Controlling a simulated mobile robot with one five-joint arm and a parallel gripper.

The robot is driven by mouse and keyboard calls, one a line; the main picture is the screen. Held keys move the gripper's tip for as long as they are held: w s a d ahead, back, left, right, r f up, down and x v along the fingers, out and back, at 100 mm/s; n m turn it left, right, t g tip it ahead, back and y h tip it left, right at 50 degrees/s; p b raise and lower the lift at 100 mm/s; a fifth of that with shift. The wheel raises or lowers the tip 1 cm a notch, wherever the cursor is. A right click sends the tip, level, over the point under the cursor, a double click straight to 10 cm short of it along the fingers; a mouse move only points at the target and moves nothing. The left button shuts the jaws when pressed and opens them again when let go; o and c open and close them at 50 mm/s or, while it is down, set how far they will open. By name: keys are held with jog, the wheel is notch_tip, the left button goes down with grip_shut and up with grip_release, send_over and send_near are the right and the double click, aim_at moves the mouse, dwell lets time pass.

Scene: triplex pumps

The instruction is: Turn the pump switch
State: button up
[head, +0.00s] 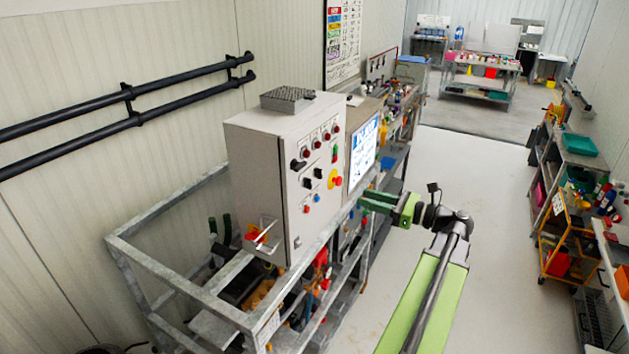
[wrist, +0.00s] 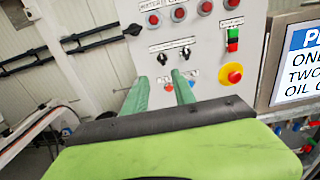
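The pump control panel is the front of a grey cabinet (head: 285,165). It carries a large black handle switch (head: 299,164) on its left, which also shows in the wrist view (wrist: 133,29). Two smaller black knobs sit lower: the left knob (wrist: 162,59) and the right knob (wrist: 185,53). The labels are too blurred to tell which one is the pump switch. My gripper (head: 366,200) is in front of the panel, to its right in the head view, apart from it. In the wrist view its two green fingers (wrist: 156,79) are spread, empty, and point toward the panel just below the small knobs.
A red and yellow emergency button (wrist: 231,74), a green and red button pair (wrist: 232,40) and several red lamps share the panel. A lit screen (head: 364,150) stands right of it. A metal frame (head: 200,295) surrounds the cabinet's base. The floor (head: 480,200) at right is clear.

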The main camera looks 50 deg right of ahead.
aim_at(309, 184)
jog(key=x, duration=1.6)
jog(key=shift+w, duration=0.4)
jog(key=shift+d, duration=0.1)
jog(key=shift+c, duration=0.4)
